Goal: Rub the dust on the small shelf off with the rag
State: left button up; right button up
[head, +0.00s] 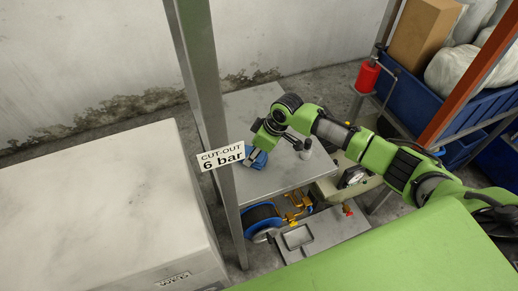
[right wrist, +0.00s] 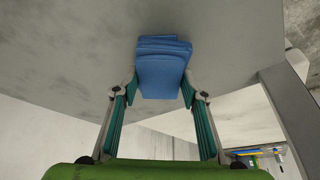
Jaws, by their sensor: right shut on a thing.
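The folded blue rag (right wrist: 163,70) is pinched between the two fingers of my right gripper (right wrist: 158,90) in the right wrist view. In the head view the rag (head: 257,160) shows just below my right gripper (head: 262,146), over the grey small shelf (head: 283,176) behind the post. The rag is at or very close to the shelf top; I cannot tell if it touches. Faint darker smudges show on the grey surface (right wrist: 90,45) in the right wrist view; I cannot clearly make out the dust. My left gripper is not in view.
A steel post (head: 205,110) with a "CUT-OUT 6 bar" sign (head: 221,157) stands just left of the gripper. A hose reel (head: 262,220) is below. A large pale cabinet (head: 100,200) is at left, a red bottle (head: 367,76) at right.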

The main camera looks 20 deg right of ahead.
jog(key=shift+a, duration=0.15)
jog(key=shift+r, duration=0.1)
notch_tip(320, 180, up, 5)
jog(key=p, duration=0.5)
jog(key=shift+r, duration=0.95)
jog(key=o, duration=0.5)
jog(key=c, duration=0.5)
